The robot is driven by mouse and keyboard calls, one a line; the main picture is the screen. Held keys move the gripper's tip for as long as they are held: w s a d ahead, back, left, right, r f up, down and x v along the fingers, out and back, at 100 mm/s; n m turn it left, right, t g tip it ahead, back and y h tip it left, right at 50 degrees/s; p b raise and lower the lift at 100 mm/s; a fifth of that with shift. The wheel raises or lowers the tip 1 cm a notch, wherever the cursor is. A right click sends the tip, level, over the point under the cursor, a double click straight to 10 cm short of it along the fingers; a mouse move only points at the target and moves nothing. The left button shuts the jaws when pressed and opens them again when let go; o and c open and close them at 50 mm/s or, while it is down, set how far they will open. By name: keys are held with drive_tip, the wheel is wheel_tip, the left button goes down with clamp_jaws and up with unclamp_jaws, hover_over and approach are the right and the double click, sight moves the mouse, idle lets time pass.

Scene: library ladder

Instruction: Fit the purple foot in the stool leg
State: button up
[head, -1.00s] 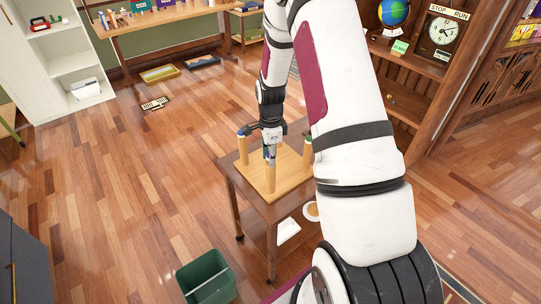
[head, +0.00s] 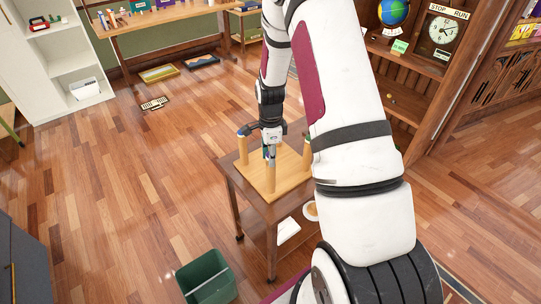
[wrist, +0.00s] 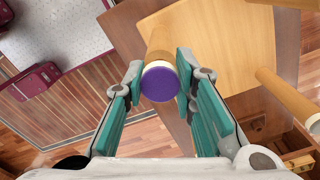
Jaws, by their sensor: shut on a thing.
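The stool (head: 256,182) lies upside down on a small wooden table, its legs pointing up. A left leg (head: 243,150) has a blue tip and a right leg (head: 308,151) a green one. A front leg (head: 270,180) stands below my gripper (head: 268,158). In the wrist view, the purple foot (wrist: 160,84) has a pale collar and sits between the fingertips of my gripper (wrist: 160,80), which is shut on it. A wooden stool leg (wrist: 161,42) lines up directly behind the foot. Whether the foot is seated or only touching cannot be told.
The small table (head: 232,178) has a white item and a round item on its lower shelf. A green bin (head: 206,278) stands on the floor in front. Another stool leg (wrist: 285,92) rises at right in the wrist view. The floor at left is largely clear.

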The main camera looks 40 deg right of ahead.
drive_tip(key=shift+f+b, duration=0.35)
drive_tip(key=shift+f, duration=0.5)
idle(1.2)
idle(0.4)
drive_tip(key=o, duration=1.6)
drive_tip(key=shift+r, duration=0.1)
drive_tip(key=shift+c, duration=0.2)
drive_tip(key=shift+r, duration=0.1)
drive_tip(key=shift+r+p, duration=0.65)
drive_tip(key=shift+r, duration=2.3)
